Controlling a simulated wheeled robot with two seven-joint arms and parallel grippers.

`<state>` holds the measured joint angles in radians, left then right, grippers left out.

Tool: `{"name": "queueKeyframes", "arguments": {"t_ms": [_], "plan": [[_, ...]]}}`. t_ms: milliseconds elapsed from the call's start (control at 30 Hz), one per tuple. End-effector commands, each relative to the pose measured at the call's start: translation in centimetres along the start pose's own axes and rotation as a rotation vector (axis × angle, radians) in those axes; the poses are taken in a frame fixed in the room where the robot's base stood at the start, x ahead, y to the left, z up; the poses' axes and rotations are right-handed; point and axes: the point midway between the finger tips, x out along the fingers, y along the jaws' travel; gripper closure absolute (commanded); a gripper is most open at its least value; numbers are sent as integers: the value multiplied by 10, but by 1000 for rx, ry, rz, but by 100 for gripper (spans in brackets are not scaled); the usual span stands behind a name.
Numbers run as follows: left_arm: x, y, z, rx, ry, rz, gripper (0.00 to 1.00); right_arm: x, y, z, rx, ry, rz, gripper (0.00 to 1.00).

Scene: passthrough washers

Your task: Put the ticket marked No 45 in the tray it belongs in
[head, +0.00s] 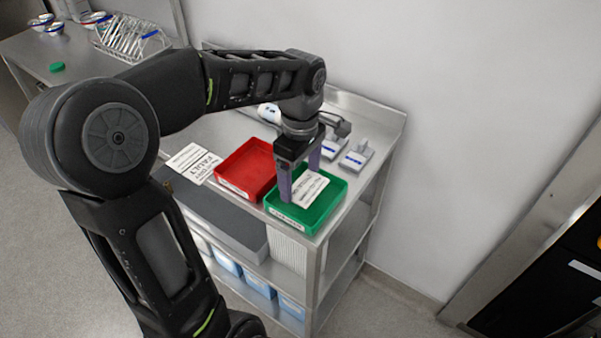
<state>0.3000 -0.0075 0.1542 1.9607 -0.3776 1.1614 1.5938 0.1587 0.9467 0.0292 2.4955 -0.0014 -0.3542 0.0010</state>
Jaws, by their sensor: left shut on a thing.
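My left gripper (300,181) points down over the green tray (334,205), near the right end of the steel bench. It is shut on a white ticket (312,190) with dark print, too small to read as a number. The ticket is at or just above the floor of the green tray; I cannot tell whether it touches. The red tray (240,170) stands just left of the green one and looks empty. Both trays have a white label on the front, too small to read. My right gripper is not in view.
A white printed card (193,160) lies left of the red tray. Small grey blocks with blue marks (356,157) stand behind the green tray. A wire rack (130,38) and bowls are at the far left. Blue bins (258,284) sit on the shelf below.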

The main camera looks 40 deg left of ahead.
Motion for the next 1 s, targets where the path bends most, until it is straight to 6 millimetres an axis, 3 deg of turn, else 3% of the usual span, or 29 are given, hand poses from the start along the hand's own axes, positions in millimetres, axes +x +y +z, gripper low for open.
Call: {"name": "queueKeyframes", "arguments": {"t_ms": [433, 467, 500, 633, 1000], "plan": [[0, 0, 0, 0, 0, 0, 53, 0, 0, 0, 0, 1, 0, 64], [0, 0, 0, 0, 0, 0, 14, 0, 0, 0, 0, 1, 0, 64], [0, 0, 0, 0, 0, 0, 11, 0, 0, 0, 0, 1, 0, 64], [0, 0, 0, 0, 0, 0, 0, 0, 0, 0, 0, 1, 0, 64], [-6, 0, 0, -1, 1, 1, 0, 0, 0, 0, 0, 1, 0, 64]]}}
